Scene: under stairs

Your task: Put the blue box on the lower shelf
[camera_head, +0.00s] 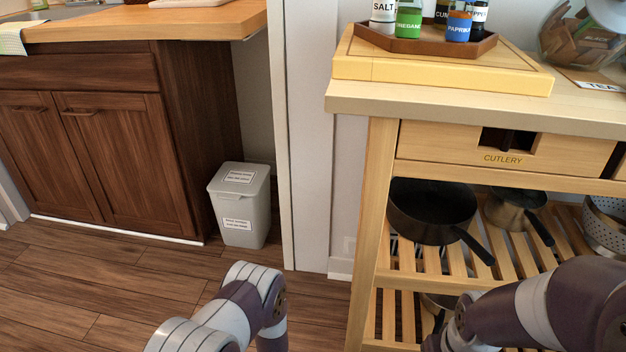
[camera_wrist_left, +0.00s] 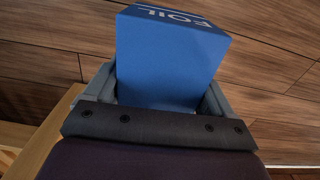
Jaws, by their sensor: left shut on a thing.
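The blue box (camera_wrist_left: 165,62), marked FOIL, is in the left wrist view, between the fingers of my left gripper (camera_wrist_left: 158,92), which is shut on it. Wooden floor shows behind the box. In the head view my left arm comes in at the bottom, and its gripper and the box are out of the picture. The wooden cart (camera_head: 372,235) at the right has slatted shelves. Its lower shelf (camera_head: 388,316) shows only in part at the bottom edge, partly hidden by my right arm. My right gripper is not visible.
A black pan (camera_head: 425,215), a small pot (camera_head: 515,208) and a colander (camera_head: 606,225) stand on the upper slatted shelf. A dark pan shows partly on the lower one. A grey bin (camera_head: 240,205) stands beside the brown cabinet (camera_head: 110,130).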

